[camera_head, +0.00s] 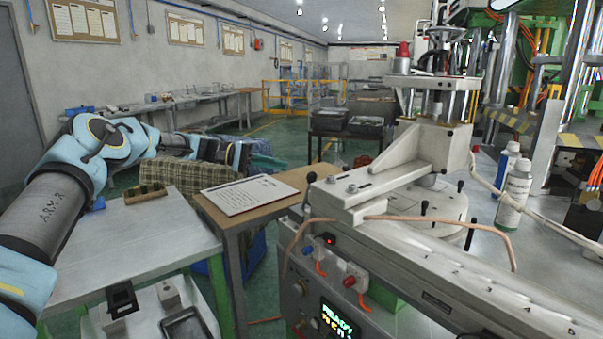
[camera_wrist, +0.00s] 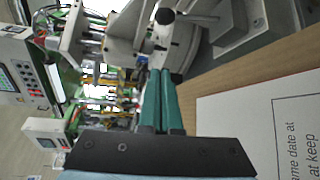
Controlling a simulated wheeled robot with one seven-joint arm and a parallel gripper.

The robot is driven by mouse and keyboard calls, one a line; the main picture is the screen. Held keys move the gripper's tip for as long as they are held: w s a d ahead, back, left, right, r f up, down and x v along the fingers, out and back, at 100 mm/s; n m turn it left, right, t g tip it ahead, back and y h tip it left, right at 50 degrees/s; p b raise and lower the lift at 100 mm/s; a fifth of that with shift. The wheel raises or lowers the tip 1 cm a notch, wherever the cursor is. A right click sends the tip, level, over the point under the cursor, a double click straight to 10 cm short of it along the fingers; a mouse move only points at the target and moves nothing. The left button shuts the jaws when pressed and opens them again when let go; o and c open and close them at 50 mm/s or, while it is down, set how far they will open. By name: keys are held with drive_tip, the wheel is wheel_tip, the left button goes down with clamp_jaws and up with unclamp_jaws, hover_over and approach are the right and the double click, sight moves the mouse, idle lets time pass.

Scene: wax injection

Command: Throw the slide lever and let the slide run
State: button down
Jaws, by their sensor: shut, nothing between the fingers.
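A black-knobbed lever (camera_head: 311,178) stands upright at the left side of the pale injection machine (camera_head: 400,180) in the head view. I cannot tell for sure which of the machine's several black-knobbed levers is the slide lever. My gripper (camera_head: 266,161) is left of the machine, beyond the wooden table, and apart from the levers. In the wrist view, the green fingers of my gripper (camera_wrist: 160,74) are together and hold nothing. A black knob (camera_wrist: 165,16) shows beyond the fingertips there, with a gap between.
A wooden table (camera_head: 232,222) with a printed sheet (camera_head: 248,194) stands left of the machine. A grey bench (camera_head: 130,240) holds a small brown tray (camera_head: 146,193). A hose (camera_head: 440,219) loops over the machine. A panel display (camera_head: 337,321) shows green and orange text.

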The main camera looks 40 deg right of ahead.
drive_tip(key=s+d+p, duration=0.3)
drive_tip(key=s+p, duration=0.3)
drive_tip(key=s, duration=0.2)
drive_tip(key=shift+s+f, duration=0.35)
drive_tip(key=shift+f, duration=0.1)
drive_tip(key=shift+a+f+b, duration=0.1)
drive_tip(key=shift+a+b, duration=0.05)
drive_tip(key=shift+b, duration=0.2)
